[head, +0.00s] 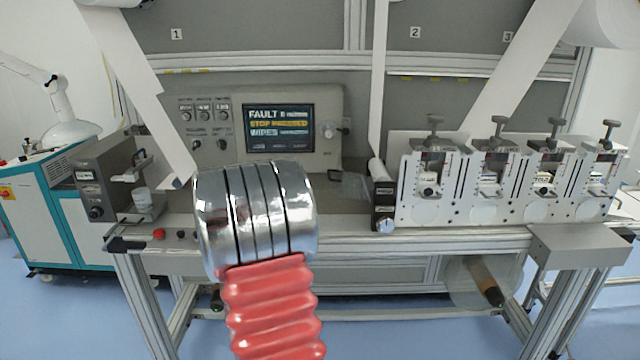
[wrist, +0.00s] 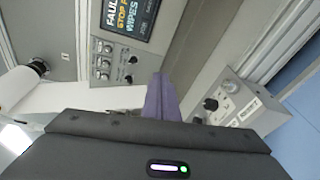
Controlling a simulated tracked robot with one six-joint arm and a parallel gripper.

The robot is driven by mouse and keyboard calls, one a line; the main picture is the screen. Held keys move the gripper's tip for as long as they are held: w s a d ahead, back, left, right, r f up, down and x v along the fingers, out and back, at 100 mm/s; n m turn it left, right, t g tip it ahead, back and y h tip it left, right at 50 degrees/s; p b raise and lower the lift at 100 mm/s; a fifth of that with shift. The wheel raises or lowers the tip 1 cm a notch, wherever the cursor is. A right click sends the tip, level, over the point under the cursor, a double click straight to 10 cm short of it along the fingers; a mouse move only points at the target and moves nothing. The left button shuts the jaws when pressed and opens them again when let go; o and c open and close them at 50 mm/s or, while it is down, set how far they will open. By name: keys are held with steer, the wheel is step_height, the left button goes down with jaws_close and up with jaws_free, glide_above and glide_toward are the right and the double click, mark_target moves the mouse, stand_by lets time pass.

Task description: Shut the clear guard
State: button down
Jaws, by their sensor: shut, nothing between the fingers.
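A faint see-through panel, likely the clear guard (head: 347,188), shows in the head view just right of my arm's silver end, beside the white station plates. Its edges are hard to make out, and I cannot tell how far open it stands. In the wrist view I cannot pick it out. My gripper (wrist: 160,80) shows in the wrist view as dark purple fingers, closed together and empty, below the fault screen (wrist: 128,18). In the head view my own arm hides the fingers and part of the machine bed.
The screen (head: 279,128) reads FAULT and STOP PRESSED. Several white stations with black T-handles (head: 435,125) stand at right. White web (head: 142,80) runs down steeply. A knobbed box (wrist: 240,105) is right of my fingers.

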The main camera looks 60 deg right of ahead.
steer(key=s+d+f+n+g+h, duration=0.1)
steer(key=s+d+f+g+h, duration=0.1)
steer(key=s+d, duration=0.4)
steer(key=s+d+f+n+g+h, duration=0.1)
steer(key=s+d+f+g+h, duration=0.1)
steer(key=s+d+f+h, duration=0.2)
steer(key=s+d, duration=0.3)
steer(key=d, duration=0.2)
steer(key=shift+s+d+g, duration=0.2)
steer(key=shift+s+g, duration=0.05)
steer(key=shift+g, duration=0.05)
steer(key=shift+d, duration=0.15)
